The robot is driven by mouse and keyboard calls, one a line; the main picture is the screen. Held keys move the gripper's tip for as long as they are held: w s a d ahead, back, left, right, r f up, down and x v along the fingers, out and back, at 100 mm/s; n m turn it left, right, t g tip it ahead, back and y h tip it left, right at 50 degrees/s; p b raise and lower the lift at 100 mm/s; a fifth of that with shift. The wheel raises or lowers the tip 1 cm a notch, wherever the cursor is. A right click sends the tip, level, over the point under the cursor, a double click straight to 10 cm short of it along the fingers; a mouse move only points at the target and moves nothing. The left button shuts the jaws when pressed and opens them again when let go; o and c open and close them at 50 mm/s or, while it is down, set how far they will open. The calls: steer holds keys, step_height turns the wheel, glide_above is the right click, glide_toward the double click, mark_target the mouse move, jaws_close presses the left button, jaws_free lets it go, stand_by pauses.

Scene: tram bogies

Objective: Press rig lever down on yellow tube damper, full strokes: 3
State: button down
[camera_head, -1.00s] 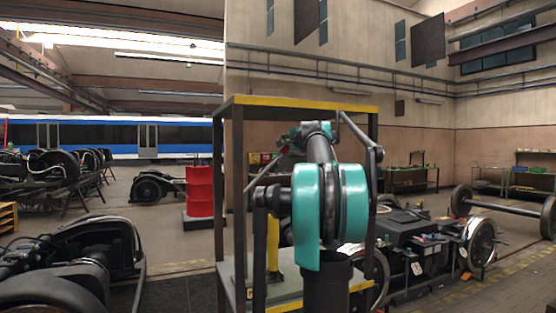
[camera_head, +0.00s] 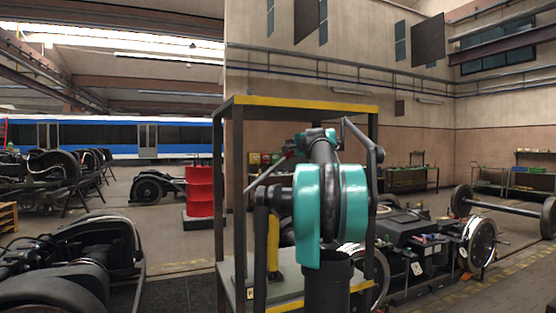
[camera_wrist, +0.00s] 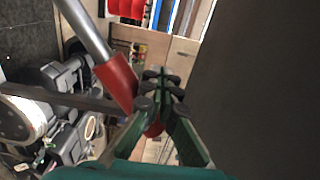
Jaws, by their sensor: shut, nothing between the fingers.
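The yellow tube damper (camera_head: 273,242) stands upright inside the rig frame (camera_head: 232,200) in the head view, partly hidden by my arm. The rig lever (camera_wrist: 88,32) is a grey rod with a red grip (camera_wrist: 118,80) in the wrist view, slanting down from the upper left. My gripper (camera_wrist: 162,80) has its dark green fingers together with nothing between them, just right of the red grip. A red end shows below the fingers. I cannot tell whether they touch the grip. In the head view my arm hides much of the lever and gripper.
The frame's yellow-edged top (camera_head: 305,103) and dark posts surround the damper. A red drum (camera_head: 199,190) stands behind to the left. A bogie (camera_head: 410,245) lies at the right, and more bogie parts (camera_head: 75,260) lie at the left.

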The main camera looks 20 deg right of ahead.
steer(key=shift+d+f, duration=0.35)
steer(key=shift+d, duration=0.05)
steer(key=shift+f, duration=0.1)
